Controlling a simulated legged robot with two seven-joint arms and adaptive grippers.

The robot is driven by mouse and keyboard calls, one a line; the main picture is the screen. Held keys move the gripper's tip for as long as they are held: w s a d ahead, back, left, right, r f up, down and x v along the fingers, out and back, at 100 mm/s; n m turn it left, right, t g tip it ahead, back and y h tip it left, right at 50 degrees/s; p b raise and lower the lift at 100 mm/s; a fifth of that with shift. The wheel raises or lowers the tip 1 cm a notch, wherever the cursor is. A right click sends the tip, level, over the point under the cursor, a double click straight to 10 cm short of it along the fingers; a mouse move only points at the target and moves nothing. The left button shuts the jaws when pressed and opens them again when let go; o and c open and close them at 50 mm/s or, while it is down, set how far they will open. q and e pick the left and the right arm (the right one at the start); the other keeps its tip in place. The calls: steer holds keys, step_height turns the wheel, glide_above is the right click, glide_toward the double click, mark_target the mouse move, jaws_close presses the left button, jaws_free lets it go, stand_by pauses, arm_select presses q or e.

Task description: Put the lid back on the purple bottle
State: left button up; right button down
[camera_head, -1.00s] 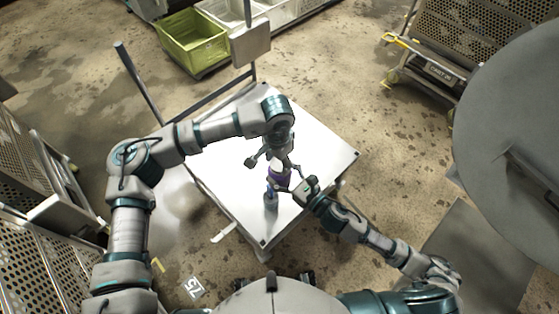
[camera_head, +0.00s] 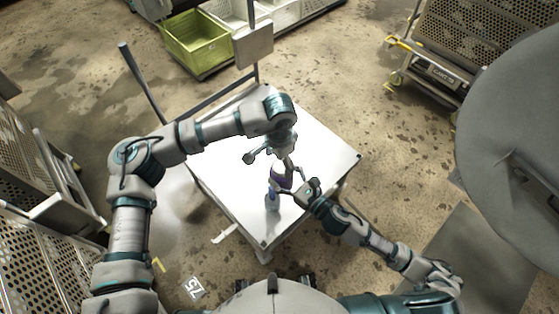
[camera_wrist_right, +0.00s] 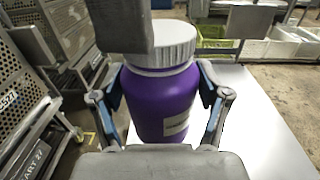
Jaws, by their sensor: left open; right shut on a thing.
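The purple bottle (camera_wrist_right: 162,103) stands upright in the right wrist view; it also shows in the head view (camera_head: 281,181), partly covered by my grippers. The white ribbed lid (camera_wrist_right: 174,42) sits on top of the bottle; whether it is fully seated I cannot tell. My right gripper (camera_wrist_right: 162,105) is shut around the bottle's body, one finger on each side. My left gripper (camera_head: 268,161) is open above the bottle. One of its grey fingers hides the left part of the lid in the wrist view.
The white table (camera_head: 325,150) has free room to the right. A green bin (camera_head: 197,42) lies beyond the table, and a perforated cart (camera_head: 470,45) stands at upper right.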

arm_select(q)
step_height(320, 180, up, 4)
steer(key=shift+f, duration=0.1)
steer(key=shift+c, duration=0.5)
